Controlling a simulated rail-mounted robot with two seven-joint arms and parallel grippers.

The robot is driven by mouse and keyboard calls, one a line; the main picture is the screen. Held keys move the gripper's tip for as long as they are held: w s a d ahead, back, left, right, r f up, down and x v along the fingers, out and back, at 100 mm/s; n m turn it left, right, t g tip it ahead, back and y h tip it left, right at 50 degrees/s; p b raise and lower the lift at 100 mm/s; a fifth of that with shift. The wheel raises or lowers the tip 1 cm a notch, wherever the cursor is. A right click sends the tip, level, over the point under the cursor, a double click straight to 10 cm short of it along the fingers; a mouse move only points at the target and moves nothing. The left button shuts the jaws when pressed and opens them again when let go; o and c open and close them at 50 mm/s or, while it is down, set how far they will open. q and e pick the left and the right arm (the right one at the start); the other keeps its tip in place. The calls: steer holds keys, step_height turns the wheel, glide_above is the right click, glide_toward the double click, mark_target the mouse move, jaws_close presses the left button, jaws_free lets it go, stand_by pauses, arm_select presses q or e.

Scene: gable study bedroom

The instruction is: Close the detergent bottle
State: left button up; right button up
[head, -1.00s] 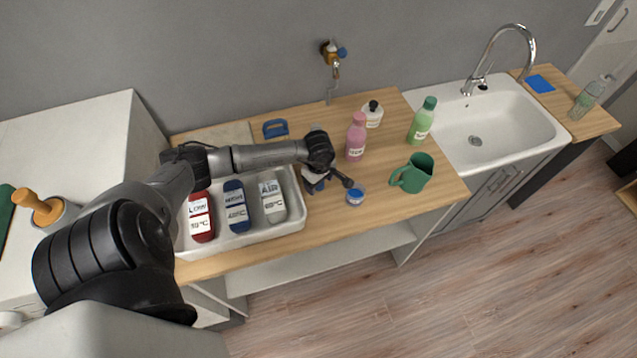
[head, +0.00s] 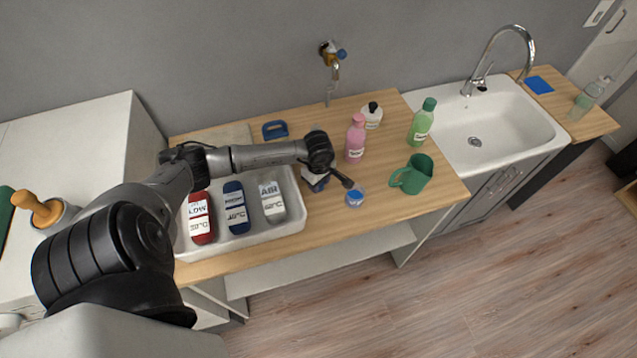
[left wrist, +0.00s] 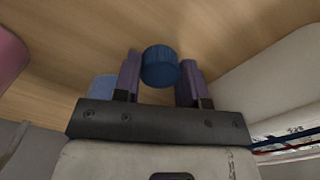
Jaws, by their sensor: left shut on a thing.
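My left gripper (head: 325,182) is low over the wooden counter, right of the white tray. In the left wrist view its two purple fingers (left wrist: 158,80) are shut on a round blue cap (left wrist: 160,66). Something blue and white (head: 314,180) shows under the gripper in the head view, mostly hidden by the wrist. I cannot tell whether it is the detergent bottle, or whether the cap sits on a neck. A small clear cup with blue in it (head: 355,198) stands just right of the gripper. My right gripper is not in view.
The white tray (head: 290,232) holds red, blue and white labelled containers. A pink bottle (head: 355,140), a white black-capped bottle (head: 372,115), a green bottle (head: 421,123) and a green mug (head: 412,175) stand to the right. The counter's front strip is clear. The sink (head: 510,130) is farther right.

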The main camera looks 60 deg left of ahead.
arm_select(q)
steer(key=shift+r, duration=0.45)
step_height(320, 180, up, 2)
steer(key=shift+r, duration=0.25)
steer(key=w+d+r+b, duration=0.1)
steer(key=w+d+r, duration=0.2)
steer(key=d+r, duration=0.4)
steer(key=d, duration=0.4)
steer(key=shift+d+b, duration=0.15)
steer(key=shift+b, duration=0.15)
steer(key=shift+r, duration=0.1)
steer(key=w+d+r+m, duration=0.4)
steer(key=d+r+m, duration=1.2)
steer(key=m, duration=0.5)
steer(key=shift+w+r, duration=0.15)
steer(key=shift+r, duration=0.75)
